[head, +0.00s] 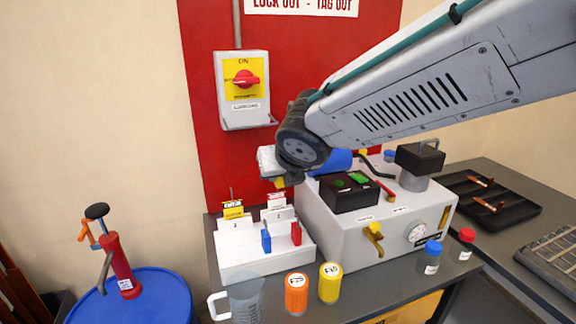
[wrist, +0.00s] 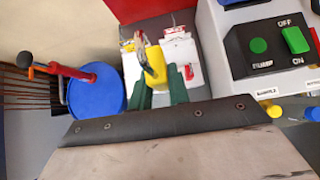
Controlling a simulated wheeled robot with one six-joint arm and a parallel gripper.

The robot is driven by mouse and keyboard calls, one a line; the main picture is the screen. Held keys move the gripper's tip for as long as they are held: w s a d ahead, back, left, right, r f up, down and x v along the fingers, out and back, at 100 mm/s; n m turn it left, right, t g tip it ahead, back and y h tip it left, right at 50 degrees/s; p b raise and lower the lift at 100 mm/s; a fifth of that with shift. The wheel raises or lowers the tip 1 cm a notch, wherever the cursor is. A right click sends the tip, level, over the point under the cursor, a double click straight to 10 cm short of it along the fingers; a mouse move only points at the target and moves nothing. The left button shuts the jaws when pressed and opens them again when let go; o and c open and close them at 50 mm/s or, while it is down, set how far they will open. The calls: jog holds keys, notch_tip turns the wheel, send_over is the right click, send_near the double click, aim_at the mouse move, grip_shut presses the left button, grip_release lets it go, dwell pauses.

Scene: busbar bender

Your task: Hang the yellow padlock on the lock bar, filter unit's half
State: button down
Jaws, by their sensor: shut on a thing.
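My gripper (wrist: 158,88) is shut on the yellow padlock (wrist: 154,66), whose yellow body sits between the two green fingers with the metal shackle sticking out beyond them. In the head view my gripper (head: 270,165) is up in the air in front of the red board, with a bit of yellow (head: 279,183) below it; the rest of the padlock is hidden. A grey bar (head: 248,125) runs along the bottom of the switch box (head: 219,75), left of and above my gripper and apart from it. I cannot tell which half of it is the filter unit's.
Below my gripper stands a white rack (head: 240,262) with tags and blue and red pieces. The grey bench machine (head: 340,235) with a black button box (head: 348,193) is to the right. A jug (head: 246,298) and orange and yellow containers stand in front. A blue drum (head: 165,290) is left.

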jog(key=w+a, duration=0.3)
jog(key=w, duration=1.2)
jog(key=shift+w, duration=0.4)
dwell(0.8)
jog(key=shift+f, duration=0.1)
jog(key=c, duration=1.3)
grip_release()
jog(key=shift+o, duration=0.2)
